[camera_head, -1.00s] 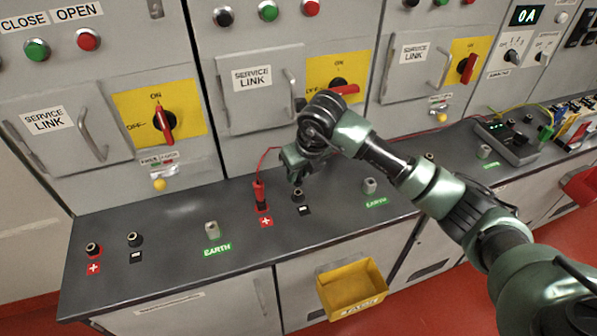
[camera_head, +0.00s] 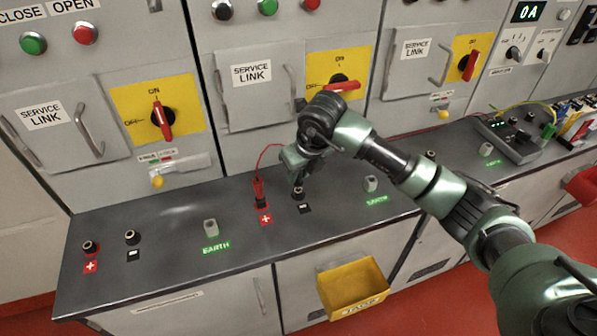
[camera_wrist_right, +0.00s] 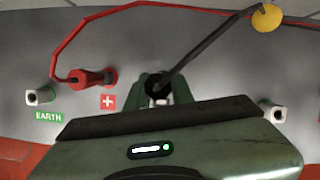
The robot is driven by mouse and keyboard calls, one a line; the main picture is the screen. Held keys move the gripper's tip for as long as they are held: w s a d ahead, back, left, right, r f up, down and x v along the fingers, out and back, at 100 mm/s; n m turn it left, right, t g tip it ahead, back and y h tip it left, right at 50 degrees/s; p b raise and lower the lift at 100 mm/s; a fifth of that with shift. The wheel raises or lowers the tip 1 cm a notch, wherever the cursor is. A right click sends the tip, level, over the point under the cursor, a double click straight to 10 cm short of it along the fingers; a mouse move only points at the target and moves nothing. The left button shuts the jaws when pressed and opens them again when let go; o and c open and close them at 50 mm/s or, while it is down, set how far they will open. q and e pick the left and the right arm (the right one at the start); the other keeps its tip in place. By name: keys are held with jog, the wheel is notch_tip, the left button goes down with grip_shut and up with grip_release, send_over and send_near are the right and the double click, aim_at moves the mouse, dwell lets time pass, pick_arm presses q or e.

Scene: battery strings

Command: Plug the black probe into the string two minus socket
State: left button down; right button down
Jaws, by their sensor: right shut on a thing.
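My right gripper (camera_head: 296,172) is directly above the middle bay's minus socket (camera_head: 298,194), with little or no visible gap. The right wrist view shows its two green fingers (camera_wrist_right: 161,98) shut on the black probe (camera_wrist_right: 157,86), whose black cable runs up and right. The probe is mostly hidden by the hand, and I cannot tell whether its tip is in the socket. The minus label (camera_head: 304,208) lies in front of the socket. A red probe (camera_head: 259,191) stands in the plus socket to the left, also seen in the wrist view (camera_wrist_right: 88,79). My left gripper is not in view.
Earth posts (camera_head: 210,228) and (camera_head: 370,184) stand on the grey bench (camera_head: 180,260) either side. Another socket pair (camera_head: 130,237) is at the left. A red cable arcs behind the gripper. A yellow bin (camera_head: 352,288) hangs on the bench front.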

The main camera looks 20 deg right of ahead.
jog(key=shift+f+b, duration=1.05)
jog(key=shift+f, duration=0.2)
jog(key=c, duration=1.1)
grip_release()
jog(key=shift+r, duration=0.1)
jog(key=shift+c, duration=0.2)
jog(key=b+v, duration=0.1)
jog(key=v, duration=0.6)
jog(key=shift+s+r, duration=0.15)
jog(key=shift+r, duration=0.2)
